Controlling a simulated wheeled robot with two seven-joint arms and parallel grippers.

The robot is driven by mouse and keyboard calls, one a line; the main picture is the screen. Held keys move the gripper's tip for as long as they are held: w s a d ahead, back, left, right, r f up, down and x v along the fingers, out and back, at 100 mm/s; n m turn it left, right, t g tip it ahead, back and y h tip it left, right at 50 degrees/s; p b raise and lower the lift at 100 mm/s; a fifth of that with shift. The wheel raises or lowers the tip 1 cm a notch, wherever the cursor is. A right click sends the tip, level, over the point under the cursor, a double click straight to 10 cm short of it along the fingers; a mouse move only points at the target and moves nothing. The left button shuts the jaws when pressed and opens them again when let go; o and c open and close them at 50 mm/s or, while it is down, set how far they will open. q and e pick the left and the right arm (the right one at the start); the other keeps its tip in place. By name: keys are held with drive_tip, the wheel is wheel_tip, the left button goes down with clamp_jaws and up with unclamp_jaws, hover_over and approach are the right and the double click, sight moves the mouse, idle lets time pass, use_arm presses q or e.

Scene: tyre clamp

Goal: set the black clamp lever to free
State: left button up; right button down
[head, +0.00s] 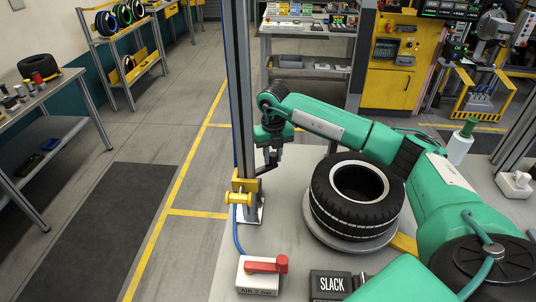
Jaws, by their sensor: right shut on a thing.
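My right arm reaches in from the right across the bench. Its gripper (269,160) points down beside the upright metal post (241,90). It is shut on what appears to be the black clamp lever (264,173); the fingers and the lever are dark and small, so the exact grip is hard to make out. The lever sticks out to the right of the yellow clamp (244,185) on the post, tilted upward. My left gripper is not in view.
A tyre (357,195) lies on a round grey turntable (351,238) right of the post. A white air box (258,277) with a red lever (267,264) and a black SLACK sign (330,283) sit in front. A green-capped bottle (460,145) stands at the right.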

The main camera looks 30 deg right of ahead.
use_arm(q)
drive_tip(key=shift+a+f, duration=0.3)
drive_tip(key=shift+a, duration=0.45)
use_arm(e)
drive_tip(key=shift+s+a+m, duration=0.15)
drive_tip(key=shift+s+m, duration=0.65)
drive_tip(key=shift+m, duration=0.35)
drive_tip(key=shift+s+a+m, duration=0.1)
drive_tip(key=shift+s+m, duration=0.7)
drive_tip(key=shift+m, duration=0.35)
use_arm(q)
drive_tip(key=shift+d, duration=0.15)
use_arm(e)
drive_tip(key=c, duration=1.2)
unclamp_jaws()
use_arm(q)
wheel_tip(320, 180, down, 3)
drive_tip(key=b, duration=0.3)
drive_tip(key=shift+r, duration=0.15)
use_arm(e)
wheel_tip(320, 180, up, 14)
drive_tip(key=shift+f, duration=0.1)
